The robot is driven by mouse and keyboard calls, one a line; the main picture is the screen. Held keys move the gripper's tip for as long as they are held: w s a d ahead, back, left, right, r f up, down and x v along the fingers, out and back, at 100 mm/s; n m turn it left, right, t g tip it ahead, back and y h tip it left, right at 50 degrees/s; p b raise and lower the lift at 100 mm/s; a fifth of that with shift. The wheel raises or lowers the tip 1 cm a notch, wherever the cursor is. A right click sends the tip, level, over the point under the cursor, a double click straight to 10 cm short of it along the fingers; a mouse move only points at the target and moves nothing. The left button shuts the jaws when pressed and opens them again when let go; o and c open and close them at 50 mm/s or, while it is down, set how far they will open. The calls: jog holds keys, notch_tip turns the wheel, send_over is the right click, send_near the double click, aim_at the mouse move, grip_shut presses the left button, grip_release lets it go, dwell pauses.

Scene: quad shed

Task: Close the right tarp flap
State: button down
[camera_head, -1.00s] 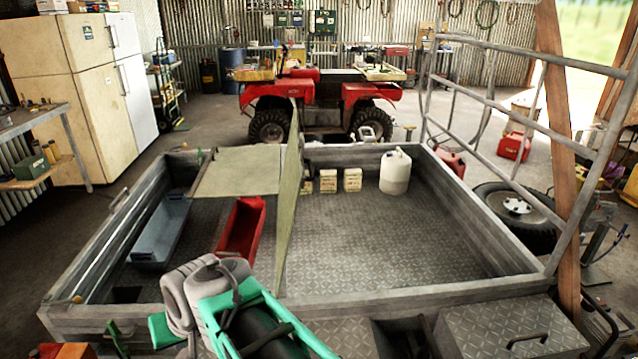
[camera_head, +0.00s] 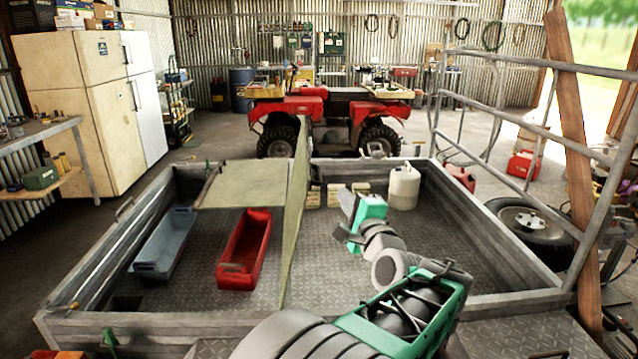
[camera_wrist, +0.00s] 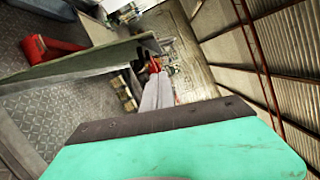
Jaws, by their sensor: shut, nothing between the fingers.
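The right tarp flap (camera_head: 296,220) is an olive-green panel standing nearly upright, edge-on, near the middle of the trailer bed. In the wrist view, the flap (camera_wrist: 75,66) runs across the upper left. A second olive-green panel (camera_head: 240,188) lies flat to its left over the back of the bed. My gripper (camera_head: 346,204) is above the bed, just right of the upright flap, shut and empty. In the wrist view, its shut grey fingers (camera_wrist: 157,92) point past the flap's end; I cannot tell whether they touch it.
The metal trailer (camera_head: 545,303) has raised walls and a tall rail frame (camera_head: 500,120) at right. A red tray (camera_head: 244,250) and a blue-grey tray (camera_head: 165,245) lie left of the flap. A white jug (camera_head: 403,187) stands at the back right. The right bed floor is mostly clear.

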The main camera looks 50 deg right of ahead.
jog(key=w+r+p, duration=0.1)
jog(key=w+p, duration=0.1)
jog(key=w, duration=0.6)
jog(key=shift+d, duration=0.4)
jog(key=shift+r, duration=0.1)
